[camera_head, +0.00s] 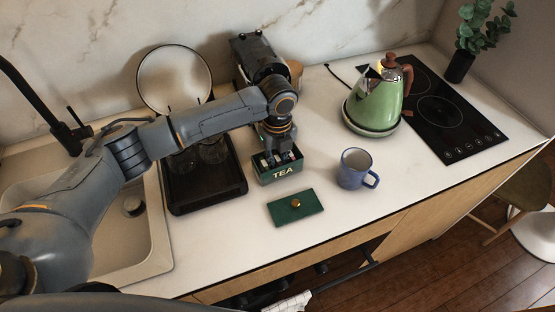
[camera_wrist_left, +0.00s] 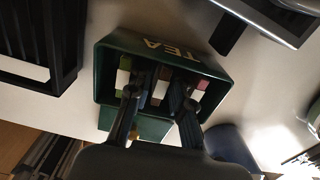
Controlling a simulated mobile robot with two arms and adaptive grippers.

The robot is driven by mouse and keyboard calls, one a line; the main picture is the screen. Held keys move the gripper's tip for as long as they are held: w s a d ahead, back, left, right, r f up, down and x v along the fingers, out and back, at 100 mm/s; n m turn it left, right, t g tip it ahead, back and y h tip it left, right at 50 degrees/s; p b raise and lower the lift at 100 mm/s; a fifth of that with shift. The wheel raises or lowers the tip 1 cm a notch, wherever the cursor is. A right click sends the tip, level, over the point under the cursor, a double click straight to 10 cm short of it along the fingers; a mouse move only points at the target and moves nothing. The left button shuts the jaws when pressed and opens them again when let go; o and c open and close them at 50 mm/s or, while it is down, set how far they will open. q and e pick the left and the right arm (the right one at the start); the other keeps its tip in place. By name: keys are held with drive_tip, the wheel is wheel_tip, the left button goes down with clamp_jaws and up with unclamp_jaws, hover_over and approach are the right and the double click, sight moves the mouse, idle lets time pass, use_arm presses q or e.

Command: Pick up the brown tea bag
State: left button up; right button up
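The green tea box (camera_head: 279,176), marked TEA, stands open on the counter and holds several tea bags with coloured tops. In the left wrist view, a green-topped tea bag (camera_wrist_left: 122,80) is at the left, a brown tea bag (camera_wrist_left: 161,86) in the middle and a reddish one (camera_wrist_left: 202,85) at the right. My left gripper (camera_head: 279,158) points down into the box. In the left wrist view its two fingers (camera_wrist_left: 157,100) are apart, one on each side of the brown tea bag. Contact with the bag is not clear. My right gripper is not in view.
The green lid (camera_head: 295,208) with a round knob lies in front of the box. A blue mug (camera_head: 354,170) stands to the right, a green kettle (camera_head: 375,105) farther back. A black drying rack (camera_head: 208,198) is close on the left, beside the sink (camera_head: 130,245).

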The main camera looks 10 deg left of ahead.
use_arm(q)
drive_tip(key=shift+f, duration=0.15)
drive_tip(key=shift+c, duration=0.4)
clamp_jaws()
drive_tip(key=shift+w, duration=0.1)
